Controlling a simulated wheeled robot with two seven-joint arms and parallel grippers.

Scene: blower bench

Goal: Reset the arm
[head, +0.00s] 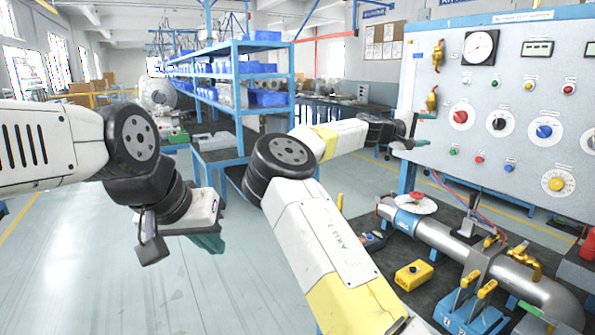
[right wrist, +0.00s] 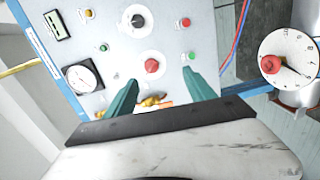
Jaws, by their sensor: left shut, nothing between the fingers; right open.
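My right arm (head: 318,245) reaches forward to the control panel (head: 455,140). Its right gripper (head: 418,131) is in front of the panel's left edge, below a brass valve (head: 432,100). In the right wrist view the two teal fingers (right wrist: 160,78) are spread apart with nothing held between them. Behind them show a red knob (right wrist: 152,66) and a small brass part (right wrist: 152,100); whether a finger touches the panel, I cannot tell. My left gripper (head: 209,243) hangs at the left over open floor, pointing down, shut and empty.
Below the panel, a bench holds a metal pipe (head: 440,232) with a white dial and red knob (head: 417,200), a yellow button box (head: 413,275) and a blue block with brass handles (head: 470,312). A blue shelf rack (head: 240,100) stands behind. The left floor is clear.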

